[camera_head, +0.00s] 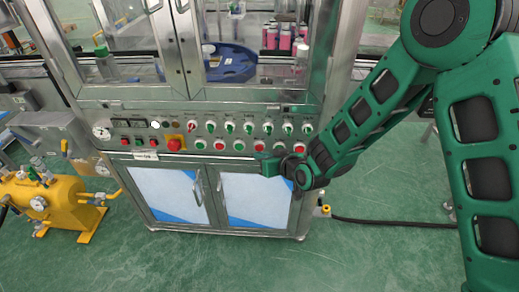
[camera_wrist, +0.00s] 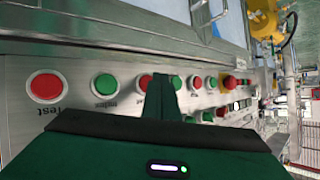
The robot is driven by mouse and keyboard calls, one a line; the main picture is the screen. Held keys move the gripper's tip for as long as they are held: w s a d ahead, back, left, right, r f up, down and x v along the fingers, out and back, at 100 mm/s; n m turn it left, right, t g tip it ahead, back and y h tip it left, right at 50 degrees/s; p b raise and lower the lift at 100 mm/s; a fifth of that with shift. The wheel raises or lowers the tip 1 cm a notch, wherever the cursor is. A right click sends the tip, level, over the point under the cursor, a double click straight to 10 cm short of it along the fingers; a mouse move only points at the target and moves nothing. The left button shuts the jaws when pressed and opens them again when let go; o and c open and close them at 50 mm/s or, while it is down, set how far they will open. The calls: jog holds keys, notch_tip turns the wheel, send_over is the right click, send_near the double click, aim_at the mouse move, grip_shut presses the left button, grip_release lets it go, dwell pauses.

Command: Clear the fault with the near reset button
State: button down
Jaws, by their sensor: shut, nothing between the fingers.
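The cabinet's control panel (camera_head: 225,134) has a lower row of red and green push buttons. My gripper (camera_head: 268,165) is shut and empty, in front of the panel just below this row. In the wrist view my gripper (camera_wrist: 163,82) overlaps the panel, between a partly hidden red button (camera_wrist: 145,81) and a green button (camera_wrist: 177,82). I cannot tell whether it touches the panel. A red button labelled Test (camera_wrist: 45,86) and a green button (camera_wrist: 105,84) lie to the left in that view. Most labels are too small or covered, so I cannot read which button is reset.
A red mushroom button (camera_head: 174,144) on a yellow plate is left of the row. Green selector knobs (camera_head: 248,128) sit above the row. Cabinet doors with a handle (camera_head: 198,188) are below. A yellow tank (camera_head: 55,203) stands at the left. The floor in front is clear.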

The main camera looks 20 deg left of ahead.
jog(key=shift+s, duration=0.1)
jog(key=shift+s+d, duration=0.2)
jog(key=shift+s, duration=0.55)
jog(key=shift+s+d, duration=0.2)
jog(key=shift+s, duration=0.6)
jog(key=shift+s+d, duration=0.2)
jog(key=shift+s, duration=0.55)
